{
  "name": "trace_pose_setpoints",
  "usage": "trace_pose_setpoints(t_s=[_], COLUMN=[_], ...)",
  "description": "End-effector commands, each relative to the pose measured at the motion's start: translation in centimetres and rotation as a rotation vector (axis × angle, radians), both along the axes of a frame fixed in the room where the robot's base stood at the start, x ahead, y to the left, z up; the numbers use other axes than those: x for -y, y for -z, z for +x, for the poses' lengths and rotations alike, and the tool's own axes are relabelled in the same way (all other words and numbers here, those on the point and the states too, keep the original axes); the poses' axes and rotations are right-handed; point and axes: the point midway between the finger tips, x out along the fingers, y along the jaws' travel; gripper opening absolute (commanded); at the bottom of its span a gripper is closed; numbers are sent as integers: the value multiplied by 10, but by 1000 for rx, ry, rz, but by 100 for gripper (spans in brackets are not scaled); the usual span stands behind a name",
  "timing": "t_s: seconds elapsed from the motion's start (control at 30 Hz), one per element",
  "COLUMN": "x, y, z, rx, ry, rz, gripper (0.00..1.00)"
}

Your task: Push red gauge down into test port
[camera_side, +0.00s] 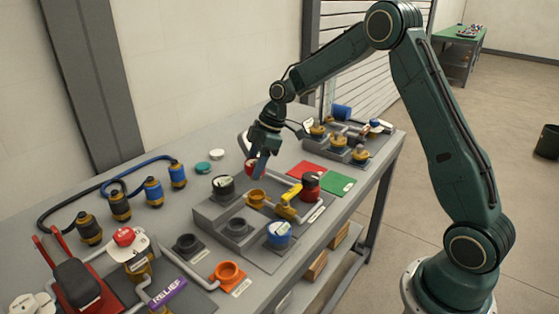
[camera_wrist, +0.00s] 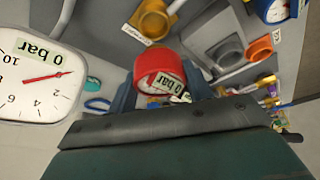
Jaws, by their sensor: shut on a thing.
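The red gauge (camera_wrist: 158,66) sits between the two fingers of my gripper (camera_wrist: 163,92) in the wrist view, its dial face tilted toward the camera with a "0 bar" tag. In the side view, my gripper (camera_side: 261,166) points down over the bench, and the red gauge (camera_side: 250,167) shows partly behind the fingers. A brass-coloured open port (camera_side: 257,197) stands on the grey skid, nearer the camera than the gauge. A yellow cup-shaped port (camera_wrist: 153,20) with a label shows beyond the gauge in the wrist view. The labels are too small to read, so I cannot tell which is the test port.
A black cup (camera_side: 222,186), a yellow valve handle (camera_side: 287,206), a blue gauge (camera_side: 278,234) and a dark open port (camera_side: 238,227) crowd the skid. Red (camera_side: 305,168) and green (camera_side: 338,183) mats lie to the right. A large white gauge (camera_wrist: 35,85) shows left in the wrist view.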

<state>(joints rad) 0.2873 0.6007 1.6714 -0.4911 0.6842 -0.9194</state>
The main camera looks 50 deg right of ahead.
Motion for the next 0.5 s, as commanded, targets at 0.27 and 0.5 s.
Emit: trace_pose_setpoints(t_s=[0.27, 0.5], x=[-1, 0], y=[20, 36], z=[-1, -1], rx=[-3, -3], ry=[0, 1], rz=[2, 2], gripper=[23, 23])
